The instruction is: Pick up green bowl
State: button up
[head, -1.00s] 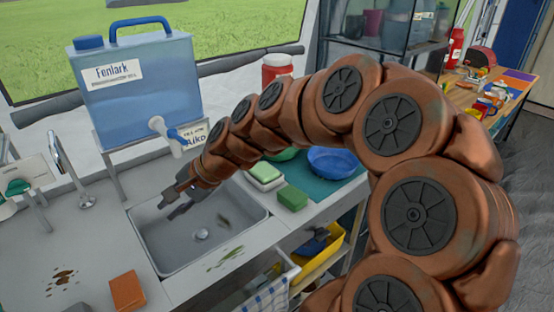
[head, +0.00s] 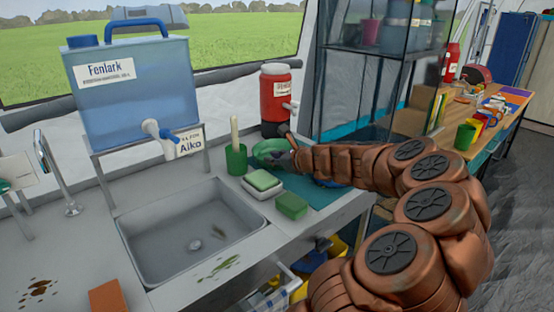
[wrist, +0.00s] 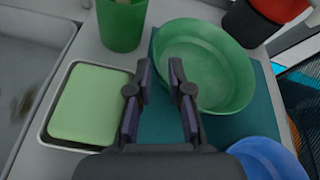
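The green bowl (wrist: 205,65) sits on a teal mat (wrist: 168,128), at the upper right of the wrist view. In the head view the green bowl (head: 268,152) is partly hidden by my arm and gripper. My gripper (wrist: 160,78) is open and empty, with its two dark fingers apart. In the wrist view its fingertips are at the bowl's left side, and the right finger overlaps the near-left rim. I cannot tell whether it touches the bowl.
A blue bowl (wrist: 268,158) lies close on the right. A green cup (wrist: 122,24) stands at the back left, and a green sponge (wrist: 88,104) lies in a white tray on the left. A red container (head: 275,95) stands behind. The sink (head: 190,236) is empty of dishes.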

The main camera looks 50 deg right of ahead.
aim_at(257, 158)
jog(key=x, duration=0.4)
jog(key=shift+a+f, duration=0.25)
jog(key=shift+w+d+f, duration=0.15)
jog(key=shift+w+f, duration=0.05)
jog(key=shift+w, duration=0.45)
grip_shut()
